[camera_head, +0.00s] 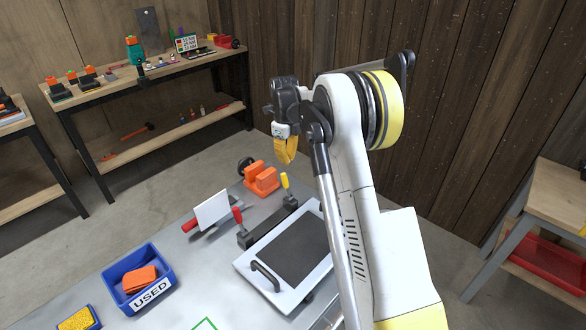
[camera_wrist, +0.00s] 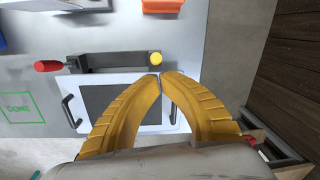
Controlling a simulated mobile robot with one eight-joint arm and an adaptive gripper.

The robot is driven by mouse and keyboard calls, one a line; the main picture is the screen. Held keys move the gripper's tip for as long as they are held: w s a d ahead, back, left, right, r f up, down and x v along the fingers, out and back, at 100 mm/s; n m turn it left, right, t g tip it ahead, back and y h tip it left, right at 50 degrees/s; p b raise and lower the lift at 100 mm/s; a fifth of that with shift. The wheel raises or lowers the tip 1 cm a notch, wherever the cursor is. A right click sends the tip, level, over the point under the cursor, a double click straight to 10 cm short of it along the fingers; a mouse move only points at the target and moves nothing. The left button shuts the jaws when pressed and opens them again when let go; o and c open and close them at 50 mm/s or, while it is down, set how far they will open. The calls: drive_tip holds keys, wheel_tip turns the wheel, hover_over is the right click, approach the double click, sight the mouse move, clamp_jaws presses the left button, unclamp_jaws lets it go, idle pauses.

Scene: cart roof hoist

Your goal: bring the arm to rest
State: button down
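My arm rises on the right of the head view. My gripper (camera_head: 286,160) hangs at its end, fingers down, above the far side of the grey table (camera_head: 170,290). In the wrist view my gripper's (camera_wrist: 160,76) two yellow fingers bow inward and their tips meet. Nothing shows between them. A white-framed panel with a dark middle (camera_head: 299,249) and a black handle lies on the table below, clear of the fingers. My arm hides part of the panel's right side in the head view.
On the table stand an orange vise-like block (camera_head: 262,178), a dark bar with red and yellow handles (camera_head: 267,226), a white plate (camera_head: 212,209) and a blue USED bin (camera_head: 140,280). A wooden wall (camera_head: 460,110) stands behind. A workbench (camera_head: 150,75) is at the back left.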

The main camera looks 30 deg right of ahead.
drive_tip(key=shift+w+a+r, duration=0.2)
drive_tip(key=shift+w+r, duration=0.25)
drive_tip(key=shift+s+a+r, duration=0.1)
drive_tip(key=shift+r, duration=0.1)
drive_tip(key=s+a+r+n+t+b, duration=0.1)
drive_tip(key=s+a+r+n+t, duration=0.1)
drive_tip(key=s+a+r+n, duration=0.45)
drive_tip(key=s+a+r+n+t+b, duration=0.1)
drive_tip(key=s+a+r+n, duration=0.3)
drive_tip(key=s+r+n, duration=0.5)
drive_tip(key=s+a+f+n+t, duration=0.1)
drive_tip(key=s+a+f+n, duration=0.1)
drive_tip(key=s+n, duration=0.2)
drive_tip(key=s+a+f+n+t+b, duration=0.1)
drive_tip(key=s+n, duration=0.4)
drive_tip(key=s, duration=0.5)
drive_tip(key=s+a+f+n+t, duration=0.1)
drive_tip(key=s+a+f+n, duration=0.1)
drive_tip(key=s+f+n, duration=0.2)
drive_tip(key=s+n, duration=0.1)
drive_tip(key=s, duration=0.2)
drive_tip(key=shift+s+a+f+y, duration=0.2)
drive_tip(key=shift+a+f+y, duration=0.1)
drive_tip(key=shift+a, duration=0.1)
drive_tip(key=shift+r, duration=0.1)
